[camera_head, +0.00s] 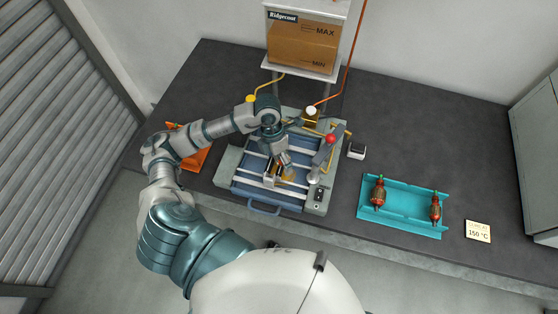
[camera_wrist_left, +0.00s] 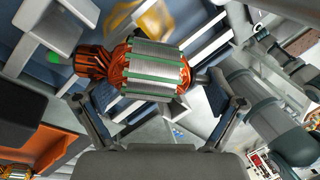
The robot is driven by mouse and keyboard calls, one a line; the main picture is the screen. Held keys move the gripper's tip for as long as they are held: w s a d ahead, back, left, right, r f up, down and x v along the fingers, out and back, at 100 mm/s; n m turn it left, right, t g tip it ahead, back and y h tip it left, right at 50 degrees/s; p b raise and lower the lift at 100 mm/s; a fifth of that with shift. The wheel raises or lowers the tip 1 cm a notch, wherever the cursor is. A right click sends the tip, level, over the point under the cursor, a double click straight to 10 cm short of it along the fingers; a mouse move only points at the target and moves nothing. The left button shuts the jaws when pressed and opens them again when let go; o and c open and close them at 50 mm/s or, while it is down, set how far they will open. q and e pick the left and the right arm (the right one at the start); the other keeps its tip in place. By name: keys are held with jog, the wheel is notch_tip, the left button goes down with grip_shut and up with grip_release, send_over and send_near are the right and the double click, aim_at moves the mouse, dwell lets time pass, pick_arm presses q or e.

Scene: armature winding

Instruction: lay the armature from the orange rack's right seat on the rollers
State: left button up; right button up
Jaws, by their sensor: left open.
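In the left wrist view an armature (camera_wrist_left: 150,70), with a silver laminated core, green slot strips and copper windings, lies between the fingers of my left gripper (camera_wrist_left: 160,108). The fingers are open, one near each end of it. Its commutator points left. It appears to rest on the machine's supports; the contact under it is hidden. In the head view my left gripper (camera_head: 277,172) is low over the blue tray of the machine (camera_head: 262,192). The orange rack (camera_head: 199,158) is left of the machine, partly behind my arm; its seats are not clear. My right gripper is out of view.
A teal rack (camera_head: 402,222) with two armatures stands right of the machine, beside a 150 °C card (camera_head: 478,231). A red-knobbed lever (camera_head: 330,141) stands on the machine's right side. A reservoir of amber liquid (camera_head: 303,47) is behind. Another armature's copper (camera_wrist_left: 15,171) shows by the orange rack (camera_wrist_left: 32,128).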

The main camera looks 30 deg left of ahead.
pick_arm(q)
jog(key=v, duration=1.2)
jog(key=shift+w+d, duration=0.1)
jog(key=shift+d, duration=0.1)
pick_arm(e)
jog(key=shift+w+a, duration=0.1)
pick_arm(q)
jog(key=shift+a, duration=0.1)
